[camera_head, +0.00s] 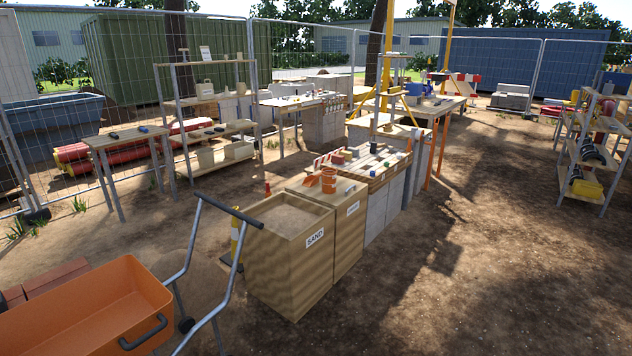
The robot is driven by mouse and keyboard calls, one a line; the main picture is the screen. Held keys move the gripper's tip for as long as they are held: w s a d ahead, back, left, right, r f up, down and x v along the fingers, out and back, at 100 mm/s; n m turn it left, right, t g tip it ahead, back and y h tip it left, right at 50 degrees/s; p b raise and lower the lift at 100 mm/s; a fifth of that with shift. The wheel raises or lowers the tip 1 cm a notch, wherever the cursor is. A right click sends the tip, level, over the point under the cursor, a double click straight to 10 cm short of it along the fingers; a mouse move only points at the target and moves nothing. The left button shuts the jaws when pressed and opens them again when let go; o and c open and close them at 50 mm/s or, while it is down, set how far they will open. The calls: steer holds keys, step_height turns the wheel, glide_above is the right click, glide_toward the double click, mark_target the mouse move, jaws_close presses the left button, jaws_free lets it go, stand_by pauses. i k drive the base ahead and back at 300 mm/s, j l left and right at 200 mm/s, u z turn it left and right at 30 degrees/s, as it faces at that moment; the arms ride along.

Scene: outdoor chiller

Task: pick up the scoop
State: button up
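A small orange object (311,181) lies on top of the rear wooden box, left of an orange bucket-like container (328,180). It may be the scoop, but it is too small to tell for sure. In front of it stands an open wooden sand bin (322,262) with a "SAND" label, filled with sand almost to the rim. No scoop can be made out in the sand. My gripper is not in view.
An orange wheelbarrow (85,300) with raised metal handles stands at lower left, close to the sand bin. A pallet-topped block stand (378,205) continues behind the boxes. Shelves (590,160) stand at far right. Open dirt ground (470,270) lies right of the bins.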

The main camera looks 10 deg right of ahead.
mark_target(311, 180)
steer(key=i+l+z, duration=0.4)
steer(key=i, duration=0.2)
steer(key=i+z, duration=0.4)
steer(key=i, duration=0.25)
steer(key=i+j+z, duration=0.1)
steer(key=i+z, duration=0.3)
steer(key=i, duration=0.25)
steer(key=i+l, duration=0.15)
steer(key=i, duration=1.4)
steer(key=i+u, duration=0.4)
steer(key=i+l+u, duration=0.15)
steer(key=u, duration=0.2)
steer(key=i+l+u, duration=0.2)
steer(key=u, duration=0.2)
steer(key=i+l+u, duration=0.5)
steer(key=u, duration=0.25)
steer(key=i+l+u, duration=0.25)
steer(key=u, duration=0.15)
steer(key=i+l+u, duration=0.15)
steer(key=l+u, duration=0.2)
steer(key=i+l+u, duration=0.1)
steer(key=l+u, duration=0.15)
steer(key=u, duration=0.15)
steer(key=i+l+u, duration=0.1)
steer(key=l, duration=0.15)
steer(key=i, duration=1)
